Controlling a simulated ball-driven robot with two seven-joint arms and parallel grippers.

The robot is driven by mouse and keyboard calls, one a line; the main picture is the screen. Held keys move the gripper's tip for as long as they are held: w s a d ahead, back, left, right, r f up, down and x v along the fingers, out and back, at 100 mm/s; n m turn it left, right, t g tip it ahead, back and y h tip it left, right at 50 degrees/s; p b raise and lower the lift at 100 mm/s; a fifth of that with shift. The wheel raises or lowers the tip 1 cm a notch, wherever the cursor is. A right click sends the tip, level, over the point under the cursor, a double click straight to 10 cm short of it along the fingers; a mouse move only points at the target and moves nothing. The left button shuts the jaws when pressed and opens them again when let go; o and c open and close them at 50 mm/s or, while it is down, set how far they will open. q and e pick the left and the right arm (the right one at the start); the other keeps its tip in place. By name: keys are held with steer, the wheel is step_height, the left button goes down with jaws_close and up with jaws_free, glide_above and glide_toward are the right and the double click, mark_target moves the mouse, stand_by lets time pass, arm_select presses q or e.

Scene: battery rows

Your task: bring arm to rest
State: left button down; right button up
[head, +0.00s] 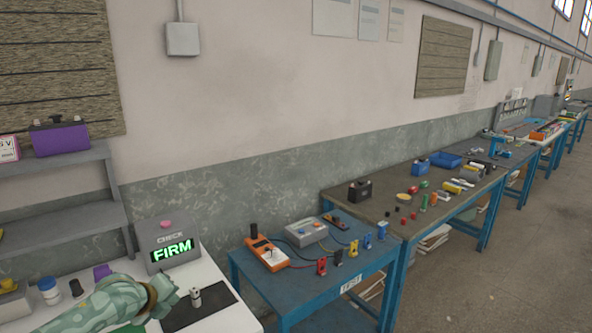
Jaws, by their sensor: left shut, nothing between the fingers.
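My left arm comes in from the lower left in the head view, green and mottled, over the white table (228,318). Its gripper (168,294) is shut and empty, just left of a small metallic cylinder (195,297). The cylinder stands on a black mat (222,298). A grey box (166,246) with a lit green "FIRM" display and a pink top knob stands behind the gripper. My right gripper is not in view.
A blue table (250,288) to the right holds an orange meter (266,253), a grey device (306,232) and several small coloured parts. Longer benches continue right. A purple-fronted battery (60,137) sits on the grey shelf at left. A blue-lidded jar (49,290) stands left of my arm.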

arm_select(q)
steer(key=s+f+n+g+b, duration=0.1)
steer(key=s+f+n, duration=0.3)
steer(key=s+f, duration=0.5)
steer(key=s+d+f+n+g+y, duration=0.1)
steer(key=s+f+n, duration=0.4)
steer(key=f, duration=0.7)
steer(key=s+f+n+g+b, duration=0.1)
steer(key=s+f+n, duration=0.3)
steer(key=s+f, duration=0.5)
steer(key=s+d+f+n+g, duration=0.1)
steer(key=s+f+n, duration=0.2)
steer(key=s, duration=0.9)
steer(key=s+d+f+n+g, duration=0.2)
steer(key=s+f+n, duration=0.2)
steer(key=s+f, duration=0.4)
steer(key=s+d+f+n+g, duration=0.2)
steer(key=s+f, duration=0.3)
steer(key=s, duration=1.3)
steer(key=shift+s+f+n+y+b, duration=0.15)
steer(key=shift+s+n+y+b, duration=0.2)
steer(key=shift+n, duration=0.35)
steer(key=shift+w+d, duration=0.1)
steer(key=shift+w, duration=0.1)
